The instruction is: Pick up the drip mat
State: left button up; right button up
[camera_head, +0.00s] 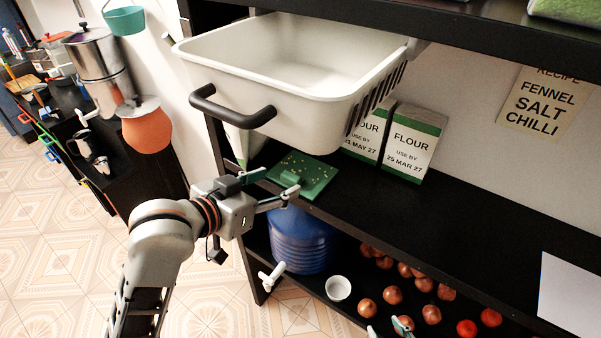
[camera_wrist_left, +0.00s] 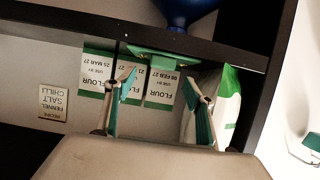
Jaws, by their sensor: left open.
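The drip mat (camera_head: 305,172) is a flat green mat with yellow specks and a small raised green block near its front. It lies on the black middle shelf, at the shelf's front left edge. In the left wrist view the mat (camera_wrist_left: 235,63) shows edge-on at the shelf edge. My left gripper (camera_head: 276,184) is open in front of the mat, its fingers spread to either side of the raised block. I cannot tell whether they touch it. The left fingers (camera_wrist_left: 160,77) are apart and empty in the wrist view. My right gripper (camera_head: 388,328) shows only its separated fingertips at the bottom edge.
A white basket (camera_head: 275,60) with a black handle hangs above the mat. Flour boxes (camera_head: 411,145) stand behind and to its right. A blue barrel (camera_head: 300,240), a white cup (camera_head: 338,288) and several onions (camera_head: 393,295) are below. The shelf's right side is clear.

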aim_at(288, 179)
pick_arm(q)
jog(key=x, duration=0.5)
jog(key=shift+w+a+f, duration=0.1)
jog(key=shift+w+f, duration=0.05)
jog(key=shift+f, duration=0.2)
jog(key=c, duration=1.2)
